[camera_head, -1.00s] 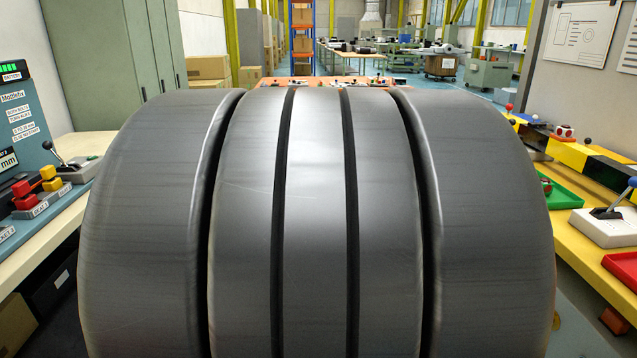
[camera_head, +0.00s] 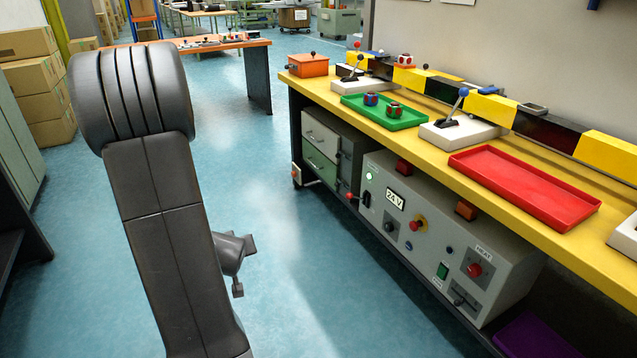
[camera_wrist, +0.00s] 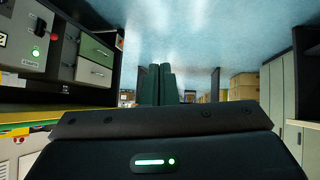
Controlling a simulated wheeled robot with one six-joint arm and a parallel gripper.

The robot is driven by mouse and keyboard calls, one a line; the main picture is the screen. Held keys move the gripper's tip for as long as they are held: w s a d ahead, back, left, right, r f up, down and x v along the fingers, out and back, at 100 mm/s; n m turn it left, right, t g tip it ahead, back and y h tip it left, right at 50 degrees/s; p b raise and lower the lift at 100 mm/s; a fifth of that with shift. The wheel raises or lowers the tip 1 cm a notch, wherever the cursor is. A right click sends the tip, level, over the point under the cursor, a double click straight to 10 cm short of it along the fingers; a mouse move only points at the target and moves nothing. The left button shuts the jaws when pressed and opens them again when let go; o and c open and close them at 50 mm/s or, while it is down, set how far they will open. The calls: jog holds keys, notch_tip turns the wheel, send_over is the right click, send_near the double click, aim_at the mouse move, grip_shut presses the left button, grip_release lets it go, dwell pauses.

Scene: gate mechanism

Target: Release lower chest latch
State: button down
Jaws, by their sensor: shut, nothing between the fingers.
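The small chest of drawers (camera_head: 322,148) stands under the yellow bench in the head view, with one grey and one green front. Dark latch-like fittings sit along its right edge; the lower latch (camera_head: 345,188) is small and its state is hard to tell. The chest also shows upside down at the left of the wrist view (camera_wrist: 96,62). My gripper (camera_wrist: 158,84) is shut and empty in the wrist view, pointing over open floor and apart from the chest. In the head view my arm stands left of the bench, and the fingers cannot be made out clearly.
A grey control box (camera_head: 435,235) with buttons stands right of the chest. A red-knobbed lever (camera_head: 351,196) juts out between them. The yellow bench (camera_head: 430,140) above carries a green tray (camera_head: 385,112), a red tray (camera_head: 524,186) and joystick boxes. Blue floor is free left of the bench.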

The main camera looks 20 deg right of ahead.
jog(key=w+d+f+h+b, duration=0.2)
jog(key=w+d+f+h, duration=0.15)
jog(key=f, duration=0.55)
jog(key=w+d+f+h+b, duration=0.2)
jog(key=w+d+f+h, duration=0.15)
jog(key=f, duration=0.55)
jog(key=s+d+f+n+g+h+b, duration=0.2)
jog(key=s+f+h, duration=0.5)
jog(key=f, duration=0.6)
jog(key=shift+s+d+g, duration=0.8)
jog(key=shift+s, duration=0.4)
